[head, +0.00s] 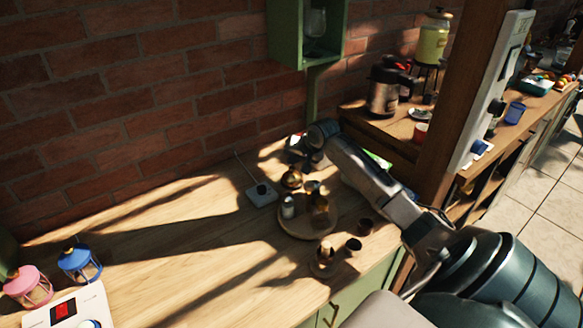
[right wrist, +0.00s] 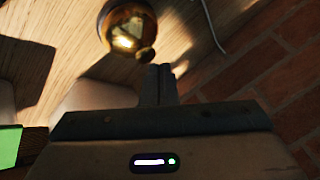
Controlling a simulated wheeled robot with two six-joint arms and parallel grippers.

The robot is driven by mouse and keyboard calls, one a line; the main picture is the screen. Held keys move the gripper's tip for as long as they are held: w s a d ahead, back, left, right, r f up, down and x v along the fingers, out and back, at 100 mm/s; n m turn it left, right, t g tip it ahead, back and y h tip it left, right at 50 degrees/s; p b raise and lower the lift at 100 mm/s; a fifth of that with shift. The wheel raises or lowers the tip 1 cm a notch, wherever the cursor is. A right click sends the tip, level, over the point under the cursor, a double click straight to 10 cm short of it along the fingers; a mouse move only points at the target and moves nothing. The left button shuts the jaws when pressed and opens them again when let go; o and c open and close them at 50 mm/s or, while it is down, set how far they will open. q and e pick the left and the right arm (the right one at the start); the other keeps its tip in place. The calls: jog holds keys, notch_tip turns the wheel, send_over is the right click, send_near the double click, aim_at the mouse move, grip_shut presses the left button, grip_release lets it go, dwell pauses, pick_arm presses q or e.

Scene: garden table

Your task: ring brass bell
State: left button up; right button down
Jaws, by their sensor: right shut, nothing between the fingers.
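The brass bell (head: 292,178) stands on the wooden counter, just behind a round wooden tray. In the right wrist view a shiny, rounded brass body, which looks like the bell (right wrist: 127,27), shows at the top, with a small dark knob at its lower edge. My right gripper (head: 313,160) is beside and behind the bell in the head view, partly hidden by its own arm. In the right wrist view its fingers (right wrist: 160,72) are shut and empty, close to the bell with a small gap in the picture. My left gripper is not in view.
The round tray (head: 291,226) holds several small items, with small dark cups to its right. Pink (head: 28,286) and blue (head: 79,263) lanterns stand far left. A brick wall (head: 130,110) bounds the back.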

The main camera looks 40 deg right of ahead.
jog(key=shift+f, duration=0.15)
jog(key=shift+f+p, duration=0.15)
jog(key=shift+p, duration=0.2)
jog(key=shift+f, duration=0.25)
dwell(0.4)
jog(key=shift+r+p, duration=0.55)
jog(key=shift+p, duration=0.4)
